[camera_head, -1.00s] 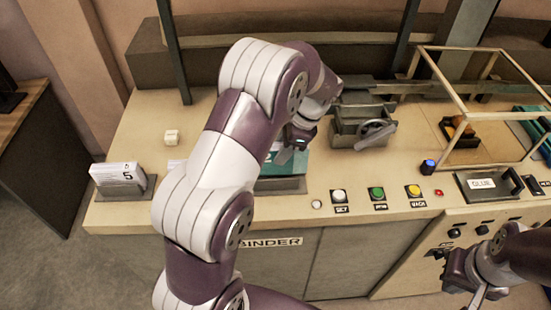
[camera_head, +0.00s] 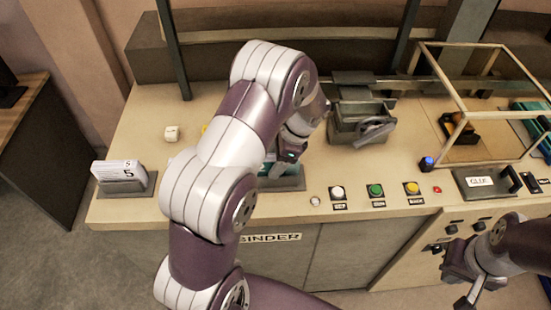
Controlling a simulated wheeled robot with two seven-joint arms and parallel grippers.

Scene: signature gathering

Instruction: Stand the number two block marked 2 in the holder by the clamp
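A teal block (camera_head: 268,169) shows in part at the grey tray-like holder (camera_head: 290,184) in the middle of the bench; my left arm hides most of it, including any number. My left gripper (camera_head: 286,160) points down at the block's right side. Its fingers are partly hidden, so I cannot tell whether they grip it. The grey clamp unit (camera_head: 345,122) with its lever stands just behind and right of the gripper. My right gripper (camera_head: 472,292) hangs in front of the bench at lower right, away from the block; its opening is unclear.
A white block marked 5 (camera_head: 118,172) stands in another holder (camera_head: 130,192) at left. A small cream cube (camera_head: 171,133) lies behind it. White, green (camera_head: 375,190) and yellow buttons line the front edge. A framed box (camera_head: 480,100) and a glue tray (camera_head: 480,182) occupy the right.

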